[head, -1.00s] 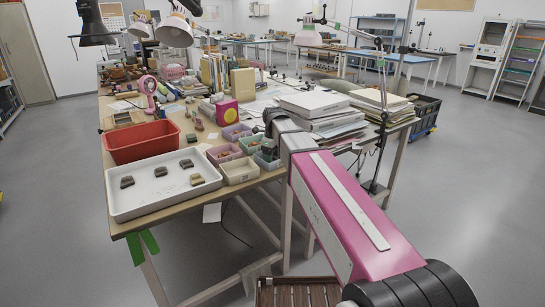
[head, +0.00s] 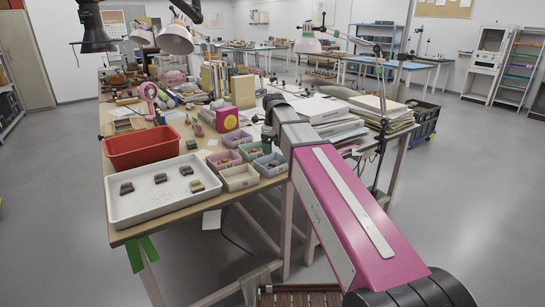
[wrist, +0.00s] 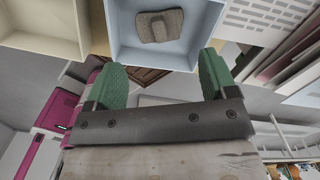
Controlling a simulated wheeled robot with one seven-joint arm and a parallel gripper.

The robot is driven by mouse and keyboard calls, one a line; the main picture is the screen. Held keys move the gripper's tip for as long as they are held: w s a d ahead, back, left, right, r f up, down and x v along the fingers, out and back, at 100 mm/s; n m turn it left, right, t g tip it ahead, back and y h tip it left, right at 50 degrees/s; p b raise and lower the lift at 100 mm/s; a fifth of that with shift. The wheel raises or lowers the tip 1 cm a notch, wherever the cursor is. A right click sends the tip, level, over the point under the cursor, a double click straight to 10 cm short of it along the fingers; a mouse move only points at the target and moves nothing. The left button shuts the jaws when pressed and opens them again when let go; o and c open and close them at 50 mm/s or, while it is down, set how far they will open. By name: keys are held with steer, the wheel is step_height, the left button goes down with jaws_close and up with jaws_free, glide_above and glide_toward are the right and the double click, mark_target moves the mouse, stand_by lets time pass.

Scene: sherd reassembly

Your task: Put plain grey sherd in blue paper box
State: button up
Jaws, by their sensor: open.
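The blue paper box (head: 283,170) stands at the right end of the group of small boxes on the table. In the wrist view the blue box (wrist: 122,52) lies just beyond my fingertips. A grey-brown sherd (wrist: 174,17) with a raised lump on it lies inside, apart from the fingers. My gripper (wrist: 163,80) has two green fingers, wide apart with nothing between them. In the head view my gripper (head: 267,138) is above and behind the blue box, partly hidden by my arm.
A white tray (head: 130,216) holds several sherds, beside a red bin (head: 141,148). A cream box (head: 240,181), pink box (head: 224,164) and lilac box (head: 237,138) adjoin the blue one. Stacked papers (head: 330,120) stand right of my arm.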

steer(key=shift+r, duration=2.15)
